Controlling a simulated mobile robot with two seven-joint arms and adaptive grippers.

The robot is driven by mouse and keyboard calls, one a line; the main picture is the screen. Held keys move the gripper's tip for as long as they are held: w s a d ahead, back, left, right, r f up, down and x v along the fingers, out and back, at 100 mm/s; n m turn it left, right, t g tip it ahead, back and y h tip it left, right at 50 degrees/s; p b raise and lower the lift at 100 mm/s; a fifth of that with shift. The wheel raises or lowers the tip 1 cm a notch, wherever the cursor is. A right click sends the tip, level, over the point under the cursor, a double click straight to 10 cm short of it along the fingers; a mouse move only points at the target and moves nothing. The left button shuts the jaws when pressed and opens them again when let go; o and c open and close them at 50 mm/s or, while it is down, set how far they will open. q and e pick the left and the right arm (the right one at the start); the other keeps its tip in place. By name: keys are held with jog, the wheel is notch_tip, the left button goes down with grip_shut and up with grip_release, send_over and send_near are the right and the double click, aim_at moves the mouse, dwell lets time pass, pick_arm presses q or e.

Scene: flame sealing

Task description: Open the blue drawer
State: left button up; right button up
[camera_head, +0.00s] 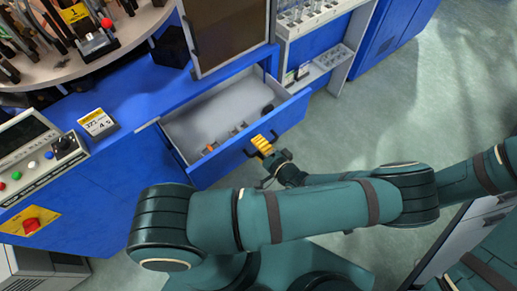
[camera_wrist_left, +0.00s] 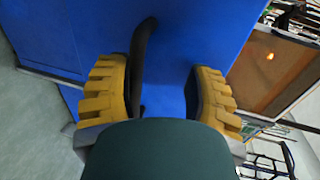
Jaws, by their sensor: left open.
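The blue drawer (camera_head: 225,155) stands pulled out from the blue cabinet, and its pale grey inside shows. A few small objects lie in it. My left gripper (camera_head: 262,145) has yellow ribbed fingers and is at the drawer's front, by its dark handle. In the left wrist view the dark bar handle (camera_wrist_left: 144,55) stands between the open, spread fingers of the gripper (camera_wrist_left: 163,95), nearer the left finger. The fingers are not closed on it. Whether the left finger touches the handle cannot be told. My right gripper is not in view.
A round machine table (camera_head: 100,65) is at upper left. A shelf (camera_head: 318,22) with vials stands behind. Floor at right is clear.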

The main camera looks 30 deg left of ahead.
aim_at(252, 131)
pick_arm(q)
jog(key=o, duration=0.4)
notch_tip(252, 131, up, 4)
jog(key=shift+w, duration=0.1)
jog(key=shift+c, duration=0.2)
notch_tip(252, 131, up, 3)
jog(key=shift+f, duration=0.15)
jog(key=c, duration=0.4)
jog(key=shift+o, duration=0.2)
jog(key=shift+r, duration=0.65)
jog(key=s+f+n+g+h, duration=0.2)
jog(key=s+f+g+h, duration=0.3)
jog(key=s+f+g, duration=0.55)
jog(key=s+d+n+h, duration=0.1)
jog(key=s+d+h, duration=0.4)
jog(key=d+h, duration=0.35)
jog(key=w+d+r+n+t+h, duration=0.2)
jog(key=w+t, duration=0.4)
jog(key=w, duration=0.4)
notch_tip(252, 131, up, 2)
jog(key=n+h, duration=0.1)
jog(key=h, duration=0.1)
jog(key=shift+w+d+h, duration=0.2)
jog(key=shift+w+h, duration=0.15)
jog(key=shift+w, duration=0.05)
